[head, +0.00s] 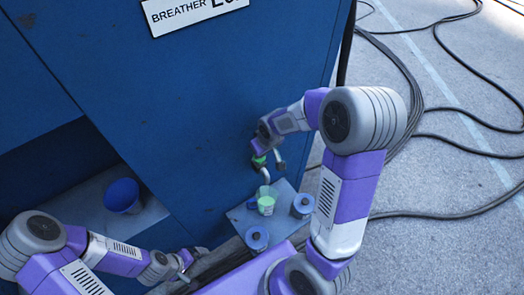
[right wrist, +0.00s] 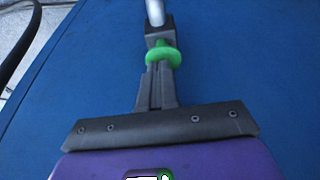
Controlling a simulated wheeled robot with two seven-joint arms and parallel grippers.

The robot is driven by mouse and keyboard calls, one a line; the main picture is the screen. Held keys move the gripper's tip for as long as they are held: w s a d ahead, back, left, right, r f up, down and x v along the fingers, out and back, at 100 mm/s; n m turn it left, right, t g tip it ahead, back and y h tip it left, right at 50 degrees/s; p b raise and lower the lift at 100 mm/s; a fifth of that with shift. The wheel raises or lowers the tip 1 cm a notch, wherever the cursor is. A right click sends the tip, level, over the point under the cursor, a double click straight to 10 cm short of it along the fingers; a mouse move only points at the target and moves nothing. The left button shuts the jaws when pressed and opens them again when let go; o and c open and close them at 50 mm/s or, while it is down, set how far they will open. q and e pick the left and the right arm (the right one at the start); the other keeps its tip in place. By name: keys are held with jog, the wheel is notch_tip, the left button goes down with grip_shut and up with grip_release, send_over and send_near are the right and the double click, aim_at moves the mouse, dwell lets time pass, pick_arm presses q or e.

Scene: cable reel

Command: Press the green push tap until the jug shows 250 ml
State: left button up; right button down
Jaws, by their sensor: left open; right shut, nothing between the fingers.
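The green push tap (head: 259,160) sticks out from the front of the blue cabinet, with a metal spout bent downward. A translucent jug (head: 266,203) with pale green contents stands below the spout; its scale is too small to read. My right gripper (head: 256,148) is at the tap. In the right wrist view its shut, empty fingers (right wrist: 159,72) meet the green button (right wrist: 163,57); I cannot tell how far it is pressed. The metal pipe (right wrist: 155,12) shows beyond. My left gripper (head: 184,270) is open and empty, low and left of the jug.
The jug stands on a grey-blue shelf (head: 284,187) between two blue-grey cylinders, one at right (head: 303,206) and one in front (head: 256,239). Black cables (head: 425,137) lie on the floor at right.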

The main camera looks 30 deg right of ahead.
jog(key=shift+f+b, duration=0.95)
jog(key=shift+f, duration=0.05)
jog(key=shift+s, duration=0.15)
jog(key=shift+r+p, duration=0.5)
notch_tip(320, 180, up, 5)
jog(key=p, duration=0.3)
jog(key=shift+f, duration=0.2)
jog(key=p+v, duration=0.1)
jog(key=v, duration=0.8)
